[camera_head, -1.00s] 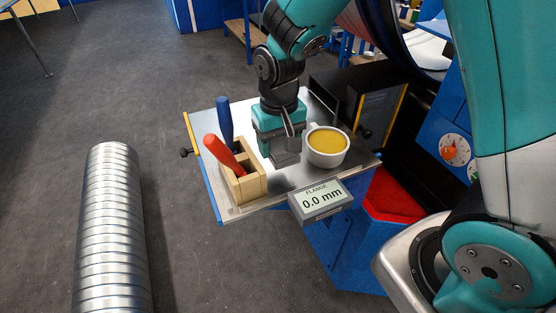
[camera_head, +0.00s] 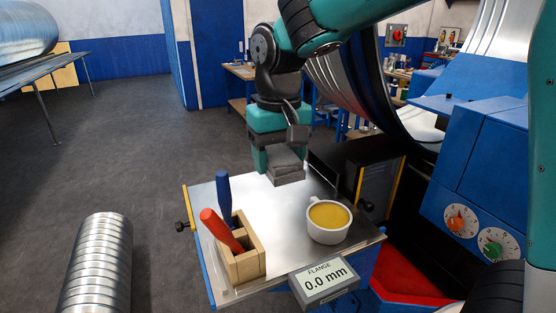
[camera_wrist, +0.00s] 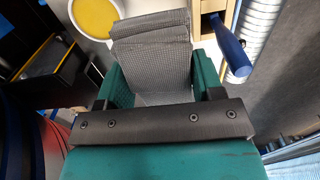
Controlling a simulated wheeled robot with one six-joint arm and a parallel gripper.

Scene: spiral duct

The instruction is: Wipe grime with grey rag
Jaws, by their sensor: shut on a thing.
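My gripper (camera_head: 279,160) is shut on the grey rag (camera_head: 286,166). It holds the rag above the metal tray table (camera_head: 264,240), clear of the surface. In the wrist view the rag (camera_wrist: 152,62) is a folded, woven grey cloth between the jaws. I cannot make out any grime in these views.
A white cup of yellow stuff (camera_head: 328,221) stands on the table's right side. A wooden holder (camera_head: 242,262) with a red-handled and a blue-handled tool stands at left. A flange display (camera_head: 324,281) is at the front edge. A blue machine with dials (camera_head: 480,190) stands right.

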